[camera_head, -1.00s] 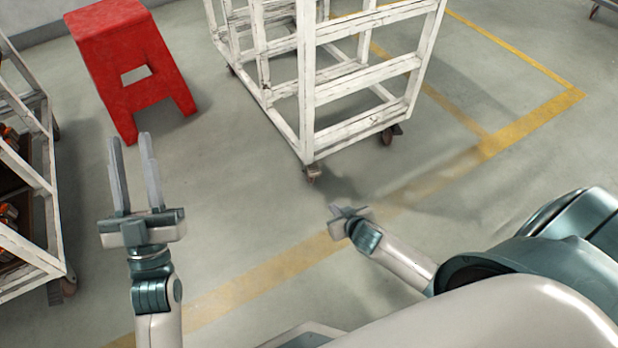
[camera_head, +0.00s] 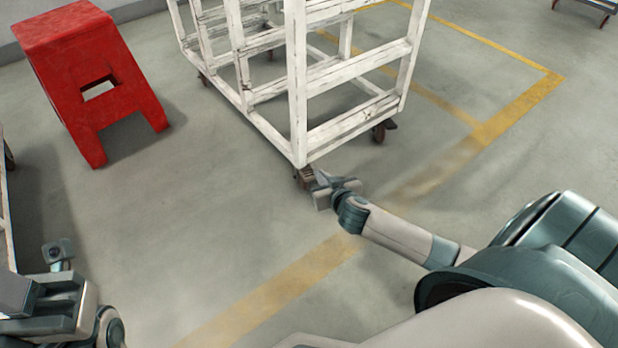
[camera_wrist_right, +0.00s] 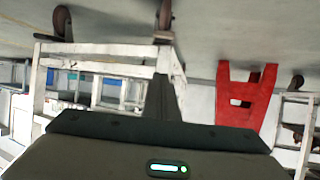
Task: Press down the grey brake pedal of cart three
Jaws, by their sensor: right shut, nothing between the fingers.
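A white, worn-paint cart (camera_head: 297,90) stands at top centre in the head view; no number on it can be read. Its nearest caster (camera_head: 303,178) is under the near corner, and a small ribbed part shows there; I cannot tell for sure that this is the grey brake pedal. My right gripper (camera_head: 321,180) is shut and empty, its tips right beside this caster; contact cannot be told. In the right wrist view the cart (camera_wrist_right: 100,52) appears upside down, with the shut fingers (camera_wrist_right: 163,92) in front of a caster (camera_wrist_right: 165,14). My left gripper (camera_head: 22,300) is partly cut off at lower left.
A red stool (camera_head: 85,65) stands at upper left. Another white rack (camera_head: 6,215) is at the left edge. Yellow floor lines (camera_head: 290,285) cross the floor. The floor between stool and cart is clear.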

